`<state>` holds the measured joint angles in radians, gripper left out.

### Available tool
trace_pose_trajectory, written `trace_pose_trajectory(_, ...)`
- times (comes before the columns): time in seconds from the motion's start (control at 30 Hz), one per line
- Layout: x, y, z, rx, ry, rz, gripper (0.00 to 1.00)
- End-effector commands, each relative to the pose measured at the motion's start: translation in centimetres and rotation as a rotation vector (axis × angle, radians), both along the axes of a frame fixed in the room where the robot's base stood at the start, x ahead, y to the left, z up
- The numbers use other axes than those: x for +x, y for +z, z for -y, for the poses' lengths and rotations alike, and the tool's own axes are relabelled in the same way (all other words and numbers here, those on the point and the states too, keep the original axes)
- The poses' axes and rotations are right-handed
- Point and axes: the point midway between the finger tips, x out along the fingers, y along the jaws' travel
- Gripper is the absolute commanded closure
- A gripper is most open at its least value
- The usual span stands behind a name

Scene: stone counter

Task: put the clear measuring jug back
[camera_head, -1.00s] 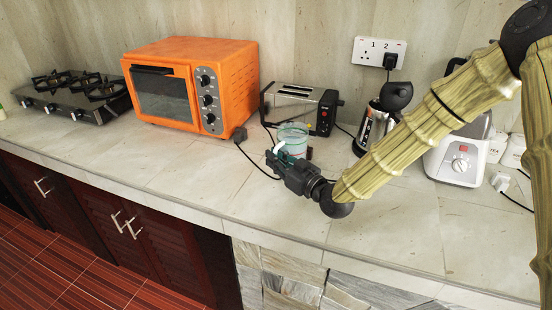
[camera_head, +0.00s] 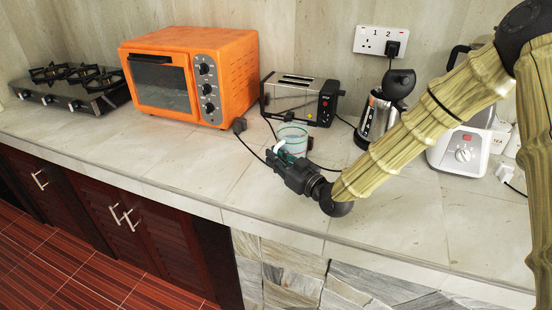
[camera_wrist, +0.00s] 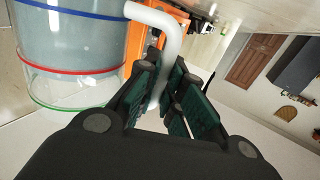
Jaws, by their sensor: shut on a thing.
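The clear measuring jug (camera_head: 292,136) is over the counter, in front of the toaster. It is see-through, with coloured bands and a white handle. My gripper (camera_head: 281,157) is at the jug's near side, shut on this handle. In the wrist view the white handle (camera_wrist: 168,60) runs down between the dark green finger pads of my gripper (camera_wrist: 165,108). The jug body (camera_wrist: 75,45) fills the upper left there, with blue, red and green rings. I cannot tell whether the jug's base touches the counter.
An orange oven (camera_head: 228,75) is to the left and a kettle (camera_head: 377,118) to the right. Cords lie near the jug. The counter (camera_head: 150,165) before the oven is clear.

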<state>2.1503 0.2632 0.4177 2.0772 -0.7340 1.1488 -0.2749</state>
Motion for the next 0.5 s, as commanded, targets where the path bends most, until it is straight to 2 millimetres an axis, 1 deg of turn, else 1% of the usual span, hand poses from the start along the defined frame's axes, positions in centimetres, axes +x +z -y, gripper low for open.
trace_pose_trajectory(0.5, 0.04, -0.48, -0.02, 0.001, 0.000, 0.003, 1.00)
